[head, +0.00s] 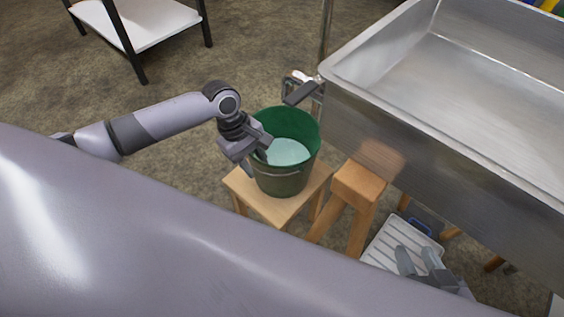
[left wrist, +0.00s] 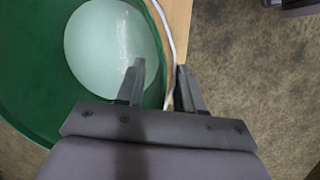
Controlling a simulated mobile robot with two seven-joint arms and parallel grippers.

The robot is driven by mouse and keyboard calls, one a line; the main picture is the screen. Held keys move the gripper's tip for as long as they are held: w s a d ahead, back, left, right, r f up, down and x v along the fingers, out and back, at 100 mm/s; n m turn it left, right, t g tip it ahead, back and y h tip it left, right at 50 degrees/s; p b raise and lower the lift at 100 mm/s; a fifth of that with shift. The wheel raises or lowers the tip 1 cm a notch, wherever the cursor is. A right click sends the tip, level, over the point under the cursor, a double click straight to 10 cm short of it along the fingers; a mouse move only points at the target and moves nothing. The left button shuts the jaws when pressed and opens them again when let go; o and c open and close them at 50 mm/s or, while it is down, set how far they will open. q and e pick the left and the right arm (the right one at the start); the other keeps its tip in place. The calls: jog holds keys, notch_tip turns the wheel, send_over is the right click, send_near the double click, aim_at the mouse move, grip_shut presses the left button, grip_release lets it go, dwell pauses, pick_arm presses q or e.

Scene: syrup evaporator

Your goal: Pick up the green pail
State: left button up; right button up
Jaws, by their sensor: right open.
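The green pail (head: 284,178) stands upright on a small wooden stool, with a pale liquid inside. In the left wrist view, the pail's green inner wall (left wrist: 30,85) fills the left side. My left gripper (head: 256,157) is at the pail's left rim. In the left wrist view its fingers (left wrist: 161,82) are apart, one over the inside of the pail and one outside, with the rim running between them. A gap shows between the fingers and the wall. My right gripper (head: 421,262) is open and empty at the lower right, away from the pail.
The stool (head: 243,187) holds the pail beside a large metal evaporator pan (head: 345,104). A tap (head: 302,91) is close above the pail's far rim. A wooden post (head: 361,183) stands right of the stool.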

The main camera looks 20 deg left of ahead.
pick_arm(q)
jog(key=shift+d+f, duration=0.1)
jog(key=shift+f, duration=0.1)
grip_shut()
jog(key=shift+w, duration=0.15)
dwell(1.1)
